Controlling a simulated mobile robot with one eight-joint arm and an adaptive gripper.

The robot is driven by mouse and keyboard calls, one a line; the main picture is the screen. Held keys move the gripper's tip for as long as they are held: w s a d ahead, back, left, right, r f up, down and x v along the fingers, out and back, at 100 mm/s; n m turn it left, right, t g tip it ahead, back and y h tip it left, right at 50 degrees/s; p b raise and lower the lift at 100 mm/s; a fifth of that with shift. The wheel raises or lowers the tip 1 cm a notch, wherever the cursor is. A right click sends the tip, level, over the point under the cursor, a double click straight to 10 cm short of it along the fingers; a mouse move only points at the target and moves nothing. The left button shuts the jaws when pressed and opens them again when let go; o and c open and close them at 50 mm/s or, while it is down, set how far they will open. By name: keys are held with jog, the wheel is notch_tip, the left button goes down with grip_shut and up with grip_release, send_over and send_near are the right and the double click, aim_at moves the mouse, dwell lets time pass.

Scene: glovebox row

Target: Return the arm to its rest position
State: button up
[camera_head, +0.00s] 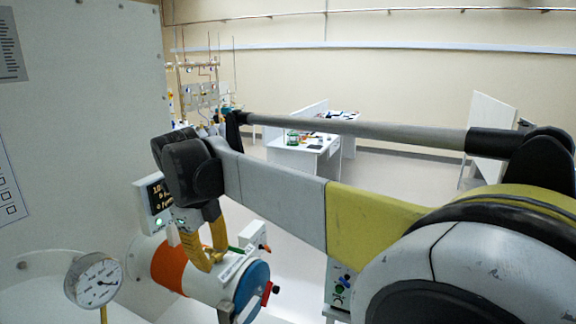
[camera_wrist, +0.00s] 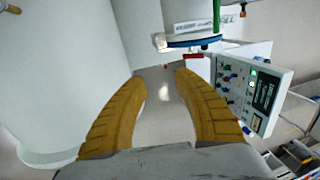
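My gripper (camera_head: 206,258) has two yellow ribbed fingers. In the head view it hangs from my arm in front of a white cylinder (camera_head: 207,279) with an orange band and a blue end disc. In the wrist view my gripper (camera_wrist: 160,80) shows its fingers spread apart, with only floor between them and nothing held. The blue-rimmed end of the cylinder (camera_wrist: 190,42) lies beyond the right fingertip. My arm stretches across the head view from the lower right to the centre left. Whether the fingers touch the cylinder cannot be told.
A large white panel (camera_head: 80,120) fills the left, with a round gauge (camera_head: 93,280) below it. A display box (camera_head: 154,198) sits by the cylinder. A control box (camera_wrist: 248,92) stands close right of my gripper. White benches (camera_head: 305,150) stand farther back, with open floor around.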

jog(key=s+d+f+n+t+b, duration=0.1)
jog(key=s+d+f+n+b, duration=0.1)
jog(key=d+f+n+b, duration=0.35)
jog(key=s+d+f+n+y+b, duration=0.1)
jog(key=s+d+f+n+b, duration=0.15)
jog(key=d, duration=0.65)
jog(key=s+d+f+n+t+b, duration=0.1)
jog(key=d+f+n+b, duration=0.3)
jog(key=d, duration=0.3)
jog(key=s+d+f+n+t+b, duration=0.1)
jog(key=s+d+f+n+b, duration=0.4)
jog(key=f, duration=0.5)
jog(key=s+d+f+n+t+b, duration=0.2)
jog(key=s+d+f+n+b, duration=0.3)
jog(key=s+d+f+b, duration=0.2)
notch_tip(320, 180, down, 4)
jog(key=shift+s+d+r+n, duration=0.2)
jog(key=shift+s+d+n, duration=0.1)
jog(key=shift+d, duration=0.75)
